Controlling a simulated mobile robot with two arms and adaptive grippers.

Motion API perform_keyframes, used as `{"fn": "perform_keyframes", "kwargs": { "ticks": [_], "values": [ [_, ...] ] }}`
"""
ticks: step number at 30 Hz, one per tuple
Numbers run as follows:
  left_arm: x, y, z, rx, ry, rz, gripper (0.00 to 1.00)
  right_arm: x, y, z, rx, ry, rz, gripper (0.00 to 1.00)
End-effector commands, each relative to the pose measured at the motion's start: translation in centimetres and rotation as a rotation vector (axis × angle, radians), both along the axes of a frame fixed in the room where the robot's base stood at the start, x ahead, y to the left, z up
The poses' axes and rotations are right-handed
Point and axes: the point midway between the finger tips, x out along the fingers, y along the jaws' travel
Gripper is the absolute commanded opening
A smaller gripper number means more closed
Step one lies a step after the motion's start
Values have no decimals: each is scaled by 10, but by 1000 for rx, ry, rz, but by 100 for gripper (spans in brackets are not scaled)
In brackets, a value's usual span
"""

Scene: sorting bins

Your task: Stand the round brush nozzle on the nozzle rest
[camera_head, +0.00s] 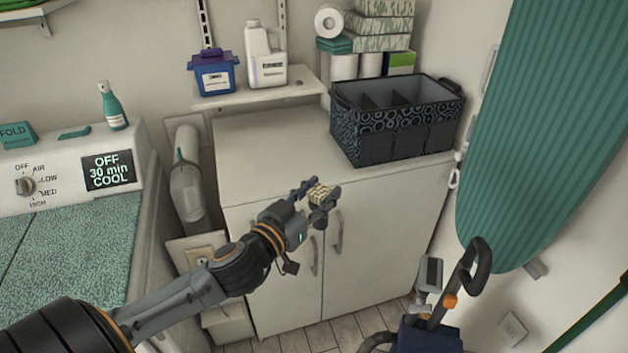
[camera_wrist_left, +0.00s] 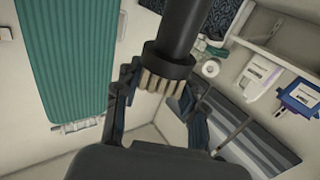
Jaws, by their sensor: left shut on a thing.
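The round brush nozzle (camera_head: 320,193) shows its pale beige bristles between the fingers of my left gripper (camera_head: 318,196). The gripper is shut on it and holds it in front of the white cabinet in the head view. In the left wrist view the nozzle (camera_wrist_left: 168,65) is a black tube with a wider collar and a ring of beige bristles facing my palm. A finger lies on each side of it. I cannot make out the nozzle rest in either view. My right gripper is not in view.
The white cabinet top (camera_head: 265,150) is bare on its left. A patterned dark organizer (camera_head: 385,140) fills its right. A green ironing board (camera_head: 550,130) hangs at right. A dark blue machine with a looped handle (camera_head: 478,262) stands lower right.

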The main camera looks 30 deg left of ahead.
Motion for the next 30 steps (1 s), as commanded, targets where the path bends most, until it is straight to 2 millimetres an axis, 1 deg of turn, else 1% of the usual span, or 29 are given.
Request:
{"fn": "perform_keyframes", "kwargs": {
  "ticks": [9, 20, 22, 24, 30],
  "values": [
    [-45, -41, 5, 10, 9, -426, 4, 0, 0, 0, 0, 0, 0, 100],
    [-90, -87, 16, 2, -4, -887, 4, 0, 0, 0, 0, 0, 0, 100],
    [-93, -90, 25, 0, -10, -899, 4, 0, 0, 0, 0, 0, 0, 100],
    [-94, -90, 27, -4, -10, -904, 4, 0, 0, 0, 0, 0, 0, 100],
    [-93, -89, 22, -6, -5, -893, 4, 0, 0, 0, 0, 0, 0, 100]
  ]
}}
